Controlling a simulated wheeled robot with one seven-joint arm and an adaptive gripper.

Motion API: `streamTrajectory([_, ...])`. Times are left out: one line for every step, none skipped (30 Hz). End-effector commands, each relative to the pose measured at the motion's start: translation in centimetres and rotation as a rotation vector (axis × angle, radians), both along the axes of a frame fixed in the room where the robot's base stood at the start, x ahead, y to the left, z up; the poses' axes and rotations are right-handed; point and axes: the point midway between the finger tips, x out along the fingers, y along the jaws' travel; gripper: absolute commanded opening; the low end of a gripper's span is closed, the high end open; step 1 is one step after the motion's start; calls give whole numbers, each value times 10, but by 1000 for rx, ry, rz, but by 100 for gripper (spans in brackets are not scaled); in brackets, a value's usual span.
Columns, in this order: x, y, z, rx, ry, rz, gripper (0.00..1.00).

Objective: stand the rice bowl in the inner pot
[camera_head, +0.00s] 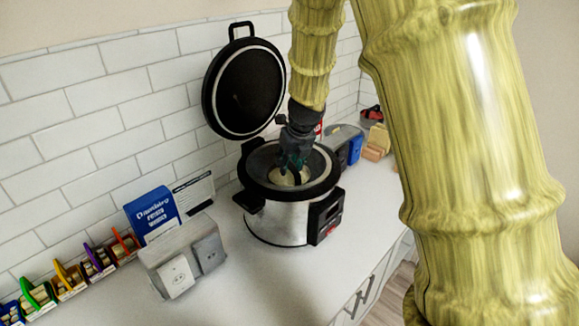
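The rice cooker (277,222) stands on the counter, a silver body with a black rim. Its round lid (245,88) is raised open against the tiled wall. The grey inner pot (261,160) sits inside the cooker. A small cream-coloured round thing, seemingly the rice bowl (283,179), shows inside the pot, partly hidden by my gripper. My gripper (293,171) points down into the pot from above, with its dark fingers at the bowl. Whether the fingers grip the bowl, and whether the bowl touches the pot's bottom, I cannot tell.
Grey boxes with outlets (178,277) and a blue-and-white box (153,213) stand left of the cooker. Several colourful small holders (68,278) line the wall at far left. Blue and wooden items (376,142) lie behind right. The counter in front is clear. My arm covers the right side.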

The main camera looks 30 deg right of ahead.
Motion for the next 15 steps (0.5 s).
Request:
streamTrajectory([-3, 0, 7, -4, -2, 1, 36])
streamTrajectory([-5, 0, 12, -3, -3, 0, 36])
streamTrajectory([-7, 0, 18, -3, -3, 0, 36])
streamTrajectory([-9, 0, 23, -5, -3, 0, 36])
streamTrajectory([-11, 0, 27, -4, -3, 1, 36])
streamTrajectory([-13, 0, 34, -3, -4, 0, 36])
streamTrajectory([-16, 0, 38, -3, -3, 0, 36])
streamTrajectory([-18, 0, 43, -5, -3, 0, 36])
streamTrajectory([-20, 0, 50, -4, -3, 1, 36])
streamTrajectory([-22, 0, 54, -3, -2, 1, 36])
streamTrajectory([-24, 0, 58, -4, -2, 1, 36])
streamTrajectory([-27, 0, 64, -3, -2, 0, 36])
streamTrajectory([-28, 0, 68, -3, -2, -1, 36])
streamTrajectory([-30, 0, 71, -2, -2, -2, 36])
streamTrajectory([-31, 0, 76, -2, -2, -1, 36])
